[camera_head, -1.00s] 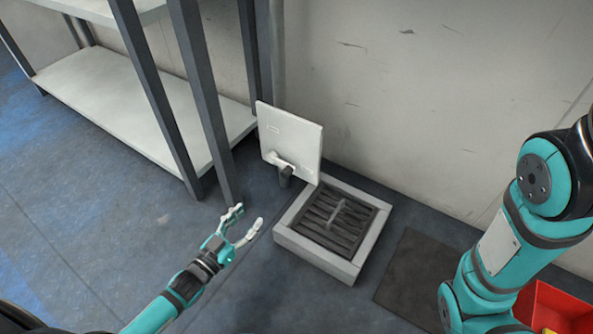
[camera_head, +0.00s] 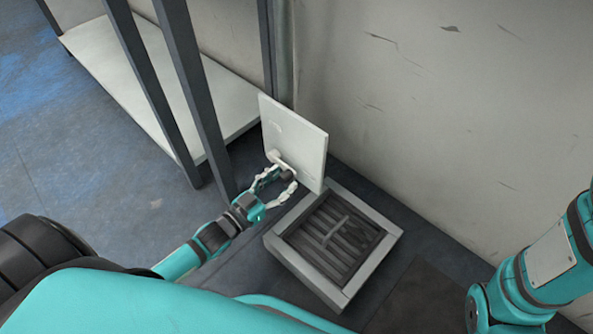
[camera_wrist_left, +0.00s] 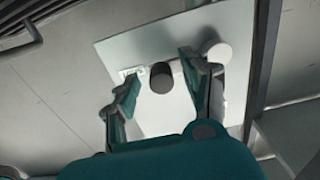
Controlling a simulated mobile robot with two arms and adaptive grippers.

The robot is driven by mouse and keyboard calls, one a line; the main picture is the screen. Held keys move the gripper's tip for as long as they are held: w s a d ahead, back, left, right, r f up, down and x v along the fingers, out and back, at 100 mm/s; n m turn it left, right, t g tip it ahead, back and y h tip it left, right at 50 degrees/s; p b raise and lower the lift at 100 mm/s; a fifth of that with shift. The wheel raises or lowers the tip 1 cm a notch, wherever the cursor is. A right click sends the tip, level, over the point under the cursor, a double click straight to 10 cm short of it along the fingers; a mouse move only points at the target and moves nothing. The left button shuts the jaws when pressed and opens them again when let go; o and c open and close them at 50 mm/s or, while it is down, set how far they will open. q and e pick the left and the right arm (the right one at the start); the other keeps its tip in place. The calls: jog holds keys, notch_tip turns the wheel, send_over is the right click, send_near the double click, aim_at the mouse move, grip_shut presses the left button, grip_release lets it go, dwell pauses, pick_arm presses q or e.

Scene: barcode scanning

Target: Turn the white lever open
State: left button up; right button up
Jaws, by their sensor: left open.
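A white lever (camera_head: 276,158) with a dark round grip (camera_head: 288,175) sits low on the front of a white square panel (camera_head: 295,139). In the left wrist view, the dark grip (camera_wrist_left: 161,78) points toward the camera, and a white round part (camera_wrist_left: 217,53) shows beside the right finger. My left gripper (camera_head: 279,181) is open at the lever, with its fingers on either side of the dark grip. Whether a finger touches the grip cannot be told. The left gripper (camera_wrist_left: 160,88) partly covers the panel in the wrist view. My right gripper is out of view.
A framed floor grate (camera_head: 334,283) lies just right of my left gripper. A shelf unit (camera_head: 140,90) with dark posts stands to the left, one post close to the panel. A wall (camera_head: 440,130) rises behind. A dark floor patch (camera_head: 415,300) lies right of the grate.

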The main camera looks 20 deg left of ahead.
pick_arm(q)
jog(key=shift+w+d, duration=0.15)
jog(key=shift+w, duration=0.35)
grip_shut()
